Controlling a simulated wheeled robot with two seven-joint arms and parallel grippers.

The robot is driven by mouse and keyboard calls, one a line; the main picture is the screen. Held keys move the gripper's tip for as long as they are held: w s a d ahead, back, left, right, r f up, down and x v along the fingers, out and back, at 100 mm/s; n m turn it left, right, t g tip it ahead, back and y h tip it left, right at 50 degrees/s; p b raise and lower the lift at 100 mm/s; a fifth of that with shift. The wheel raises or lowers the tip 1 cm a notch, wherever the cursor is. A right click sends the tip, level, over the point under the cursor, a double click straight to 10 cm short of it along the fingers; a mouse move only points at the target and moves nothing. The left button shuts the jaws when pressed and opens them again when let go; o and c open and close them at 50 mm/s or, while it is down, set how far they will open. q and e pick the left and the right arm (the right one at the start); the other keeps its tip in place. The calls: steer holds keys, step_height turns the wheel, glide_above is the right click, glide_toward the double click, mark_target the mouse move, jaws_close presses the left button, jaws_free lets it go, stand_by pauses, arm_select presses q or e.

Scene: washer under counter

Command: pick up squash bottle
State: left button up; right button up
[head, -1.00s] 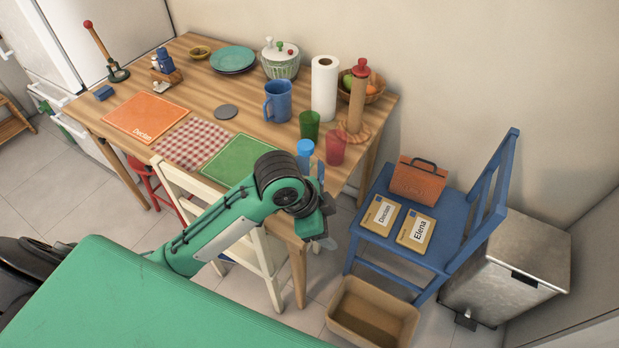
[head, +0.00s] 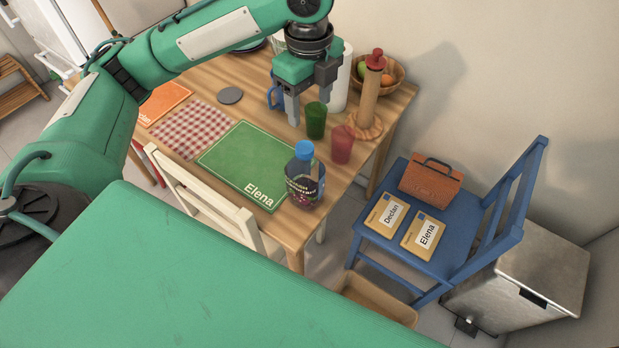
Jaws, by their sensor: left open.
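The squash bottle (head: 303,181) is dark with a purple label and a blue cap. It stands upright at the table's near right corner, beside the green "Elena" placemat (head: 244,165). My left gripper (head: 309,111) hangs fingers-down over the table, behind the bottle and near the green cup (head: 316,120). Its two fingers are apart, with nothing seen held between them. It is clear of the bottle. My right gripper is not in view.
A red cup (head: 342,145) stands close behind the bottle. A paper towel roll (head: 340,80), a wooden mill (head: 369,95) and a fruit bowl (head: 388,72) stand farther back. A cream chair (head: 200,195) is at the front edge; a blue chair (head: 440,245) stands right.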

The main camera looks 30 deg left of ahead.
arm_select(q)
glide_above(305, 147)
steer(key=f, duration=0.7)
steer(key=shift+d, duration=0.35)
steer(key=shift+f, duration=0.95)
steer(key=f, duration=0.3)
steer(key=shift+s+a+f, duration=0.1)
steer(key=shift+a+f, duration=0.2)
steer(key=shift+a, duration=0.05)
steer(key=shift+f, duration=0.45)
steer(key=c, duration=0.7)
jaws_close()
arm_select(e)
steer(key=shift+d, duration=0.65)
